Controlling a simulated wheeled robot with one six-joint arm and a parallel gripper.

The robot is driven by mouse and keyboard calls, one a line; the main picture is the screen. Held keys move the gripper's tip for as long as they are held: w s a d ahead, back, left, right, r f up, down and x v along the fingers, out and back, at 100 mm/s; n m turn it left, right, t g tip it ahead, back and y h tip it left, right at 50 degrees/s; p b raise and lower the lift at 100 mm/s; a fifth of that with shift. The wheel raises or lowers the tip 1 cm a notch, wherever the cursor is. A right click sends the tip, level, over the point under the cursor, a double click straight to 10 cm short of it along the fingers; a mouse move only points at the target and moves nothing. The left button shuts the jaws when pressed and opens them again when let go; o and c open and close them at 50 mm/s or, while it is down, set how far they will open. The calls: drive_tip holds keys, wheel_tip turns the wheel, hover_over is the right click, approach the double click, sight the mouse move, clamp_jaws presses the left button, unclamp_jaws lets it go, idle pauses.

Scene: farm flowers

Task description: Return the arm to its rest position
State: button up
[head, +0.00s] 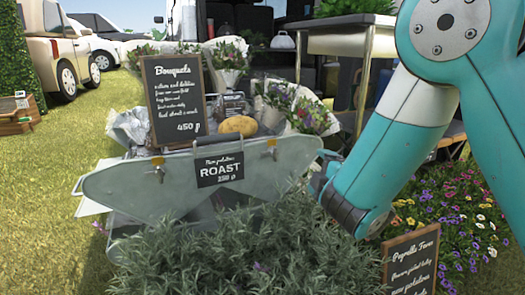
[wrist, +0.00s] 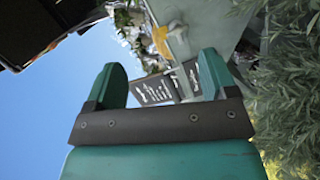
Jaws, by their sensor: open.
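My gripper (wrist: 161,64) shows in the wrist view with its two teal fingers spread apart and nothing between them. In the head view, my teal and white arm comes in from the right and bends down, its wrist beside the right end of the metal stand (head: 120,187). The fingers are mostly hidden there. In the wrist view, a dark sign (wrist: 155,91) with white lettering appears beyond the fingers, tilted.
A grey-green shrub (head: 235,255) fills the front. A "Bouquets" board (head: 174,98), potatoes (head: 238,125) and wrapped bouquets (head: 228,62) are on the stand. Flowers (head: 455,215) and a small sign (head: 410,262) lie right, a table (head: 340,42) behind. Grass at left is mostly open.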

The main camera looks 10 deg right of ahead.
drive_tip(key=s+d+r+m+g+h+p, duration=0.3)
drive_tip(key=r+m+p, duration=0.3)
drive_tip(key=r+m, duration=0.1)
drive_tip(key=s+a+r+m+g+y+p, duration=0.1)
drive_tip(key=s+a+r+g+y+p, duration=0.25)
drive_tip(key=s+r+g+p, duration=0.8)
drive_tip(key=s+a+r+m+g+y+p, duration=0.2)
drive_tip(key=s+a+r+p, duration=0.45)
drive_tip(key=s, duration=0.95)
wheel_tip(320, 180, up, 38)
drive_tip(key=d+p, duration=0.1)
drive_tip(key=p, duration=3.3)
drive_tip(key=shift+d+r, duration=0.15)
drive_tip(key=shift+d, duration=0.25)
drive_tip(key=shift+s, duration=0.1)
